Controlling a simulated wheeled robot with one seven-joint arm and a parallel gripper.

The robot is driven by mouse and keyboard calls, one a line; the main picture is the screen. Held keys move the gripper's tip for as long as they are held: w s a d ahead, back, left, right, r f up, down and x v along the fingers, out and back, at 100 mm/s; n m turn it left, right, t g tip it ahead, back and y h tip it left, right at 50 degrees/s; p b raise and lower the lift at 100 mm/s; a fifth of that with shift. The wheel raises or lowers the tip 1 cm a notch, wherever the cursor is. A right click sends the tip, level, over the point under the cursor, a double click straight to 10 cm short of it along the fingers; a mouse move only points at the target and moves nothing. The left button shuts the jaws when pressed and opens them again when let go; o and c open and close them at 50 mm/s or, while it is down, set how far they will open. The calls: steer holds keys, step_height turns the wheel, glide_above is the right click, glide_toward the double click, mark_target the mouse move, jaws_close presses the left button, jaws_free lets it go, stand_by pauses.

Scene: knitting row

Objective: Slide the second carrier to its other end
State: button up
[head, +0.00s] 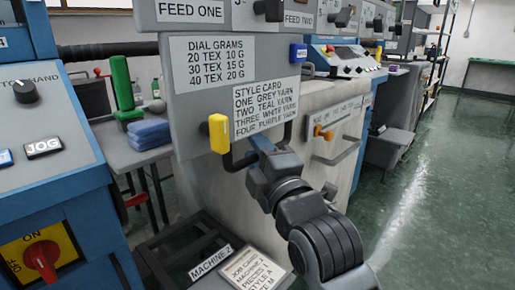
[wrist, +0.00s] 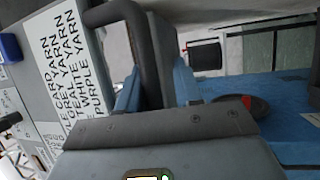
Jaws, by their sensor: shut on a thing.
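My gripper (head: 259,147) is at the lower edge of the grey machine panel, below the style card (head: 267,110). In the wrist view its blue fingers (wrist: 156,90) stand on either side of a dark curved handle (wrist: 147,45); it is shut on this handle. In the head view part of the dark handle (head: 231,162) shows left of my gripper. A yellow block (head: 218,134) sits on the panel's edge just above the handle, and a blue block (head: 298,52) sits higher on the right. I cannot tell which part is the second carrier.
An orange knob (head: 323,132) is on the pale machine front to the right. A machine 2 tray (head: 165,258) with a job card (head: 250,270) lies below. A blue control cabinet (head: 50,190) stands at left. The green floor (head: 430,180) at right is clear.

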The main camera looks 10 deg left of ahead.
steer(key=shift+o, duration=1.4)
steer(key=shift+f, duration=0.25)
steer(key=shift+r, duration=0.15)
steer(key=v, duration=0.7)
steer(key=shift+s+d, duration=0.2)
steer(key=shift+s, duration=0.15)
